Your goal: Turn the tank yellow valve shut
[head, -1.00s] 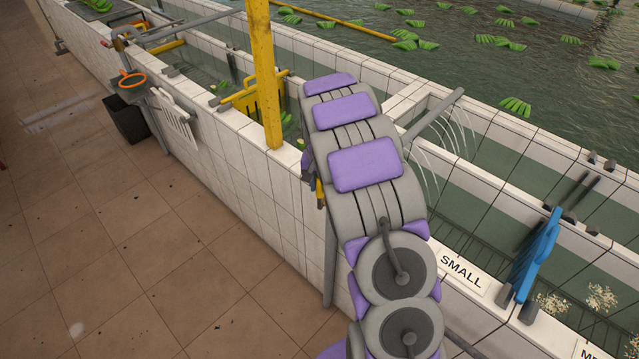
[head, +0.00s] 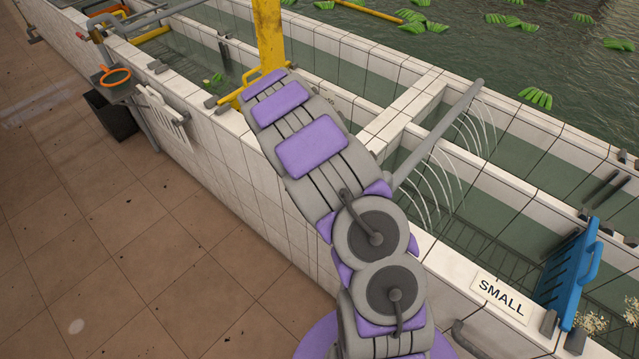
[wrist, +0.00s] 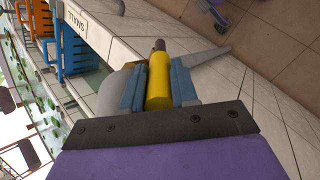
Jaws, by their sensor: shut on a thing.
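The yellow valve handle (wrist: 159,85) shows in the wrist view as a short yellow cylinder with a dark, narrow end. My gripper (wrist: 158,67) has its two blue fingers on either side of the handle and is shut on it. A grey tapered bar (wrist: 206,55) shows just beyond, beside the tank's white tiled wall (wrist: 122,45). A rounded grey part sits left of the fingers. In the head view my arm hides the gripper and the valve. How far the valve is turned cannot be told.
In the head view a yellow post (head: 268,35) stands just beyond my arm. A grey pipe (head: 440,135) sprays water into the tank at right. A "SMALL" sign (head: 502,297) and a blue gate (head: 568,272) are at lower right. The tiled floor (head: 130,230) at left is clear.

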